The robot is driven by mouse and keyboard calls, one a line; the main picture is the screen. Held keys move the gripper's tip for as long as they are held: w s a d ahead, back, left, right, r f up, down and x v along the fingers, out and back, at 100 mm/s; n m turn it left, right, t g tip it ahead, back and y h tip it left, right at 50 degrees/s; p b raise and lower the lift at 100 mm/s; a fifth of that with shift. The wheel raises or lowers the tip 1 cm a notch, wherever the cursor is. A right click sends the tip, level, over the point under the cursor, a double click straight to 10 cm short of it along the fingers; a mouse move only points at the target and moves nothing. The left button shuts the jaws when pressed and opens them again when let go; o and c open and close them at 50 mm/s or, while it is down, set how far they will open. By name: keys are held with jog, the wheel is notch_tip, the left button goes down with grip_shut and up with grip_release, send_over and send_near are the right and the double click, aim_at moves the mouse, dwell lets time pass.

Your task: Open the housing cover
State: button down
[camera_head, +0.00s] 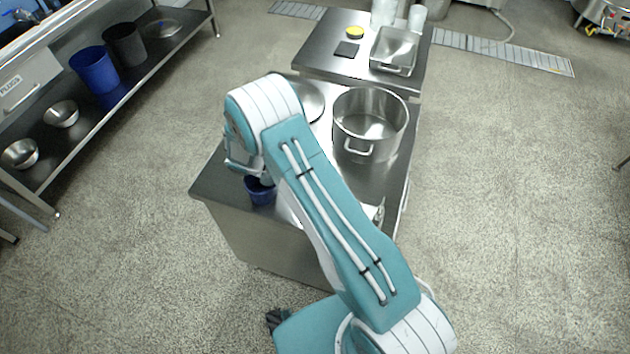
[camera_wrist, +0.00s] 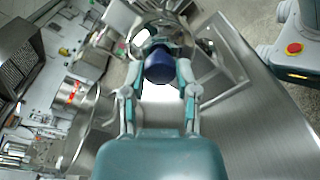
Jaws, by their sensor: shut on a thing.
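My gripper (camera_wrist: 158,82) shows in the wrist view, its two fingers shut on the sides of a dark blue rounded piece (camera_wrist: 158,68). A shiny round metal part (camera_wrist: 172,25) shows right behind this piece. In the head view, a dark blue piece (camera_head: 260,191) shows just below my wrist, at the near left edge of the steel table; my arm hides my fingers there. I cannot tell for sure which part is the housing cover, or whether it is open; most of the mill is hidden.
The steel table (camera_head: 228,185) bears a large steel pot (camera_head: 368,125) right of my arm. A second table (camera_head: 318,55) behind holds a steel pan (camera_head: 395,48). A shelf at left holds blue (camera_head: 94,70) and black bins (camera_head: 126,45). The floor at right is clear.

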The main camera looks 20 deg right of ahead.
jog(key=shift+a+f, duration=0.1)
dwell(0.3)
jog(key=shift+c, duration=1.8)
grip_release()
notch_tip(320, 180, up, 10)
